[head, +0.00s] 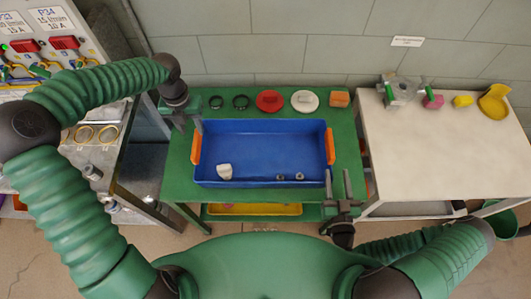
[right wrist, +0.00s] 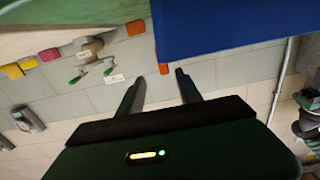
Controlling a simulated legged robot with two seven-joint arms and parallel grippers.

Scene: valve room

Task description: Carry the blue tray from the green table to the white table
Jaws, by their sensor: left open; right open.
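The blue tray (head: 262,135) stands on the green table (head: 180,180), with an orange handle on its left side (head: 196,147) and another on its right side (head: 330,147). It holds a whitish block and two small grey parts. My left gripper (head: 192,118) is open at the tray's back left corner, close to the left handle. My right gripper (head: 338,184) is open at the front right corner, just in front of the right handle. In the right wrist view its spread fingers (right wrist: 160,88) are empty below the tray (right wrist: 225,25). The white table (head: 440,150) stands to the right.
Behind the tray lie two dark rings, a red disc (head: 269,101), a white disc (head: 305,101) and an orange block (head: 340,97). Fittings and a yellow part (head: 494,102) line the white table's back edge; its middle and front are clear. A yellow tray (head: 255,209) sits below.

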